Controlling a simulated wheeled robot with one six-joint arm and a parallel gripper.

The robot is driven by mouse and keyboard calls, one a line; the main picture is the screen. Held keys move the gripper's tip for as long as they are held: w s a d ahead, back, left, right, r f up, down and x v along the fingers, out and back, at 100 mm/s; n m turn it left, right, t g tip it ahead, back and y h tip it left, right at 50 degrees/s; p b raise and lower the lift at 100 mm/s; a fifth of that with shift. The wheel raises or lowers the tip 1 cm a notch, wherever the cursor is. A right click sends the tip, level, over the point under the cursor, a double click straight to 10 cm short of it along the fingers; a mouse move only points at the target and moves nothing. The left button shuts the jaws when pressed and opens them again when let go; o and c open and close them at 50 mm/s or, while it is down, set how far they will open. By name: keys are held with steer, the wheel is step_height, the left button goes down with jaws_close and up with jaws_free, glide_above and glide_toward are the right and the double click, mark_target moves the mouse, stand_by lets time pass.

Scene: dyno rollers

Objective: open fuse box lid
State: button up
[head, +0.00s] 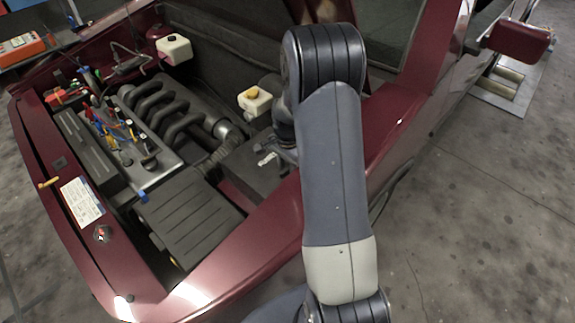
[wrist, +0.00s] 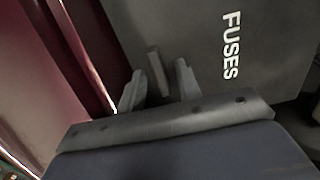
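The fuse box lid (wrist: 205,45) is a flat dark grey panel with white "FUSES" lettering, filling the upper right of the wrist view. It lies flat and looks closed. A small upright grey tab (wrist: 157,72) stands at its edge. My gripper (wrist: 159,85) is open, with one finger on each side of the tab and a visible gap on both sides. In the head view the dark lid (head: 244,168) lies in the engine bay, left of my arm. My arm hides part of it and most of my gripper there.
The maroon car body (head: 255,232) borders the engine bay in front of the fuse box. A white reservoir with a yellow cap (head: 254,101) stands just behind it. Engine pipes (head: 165,108) and a black ribbed cover (head: 188,222) lie to the left. Open floor is at right.

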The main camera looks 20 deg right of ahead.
steer(key=shift+c, duration=0.4)
jaws_close()
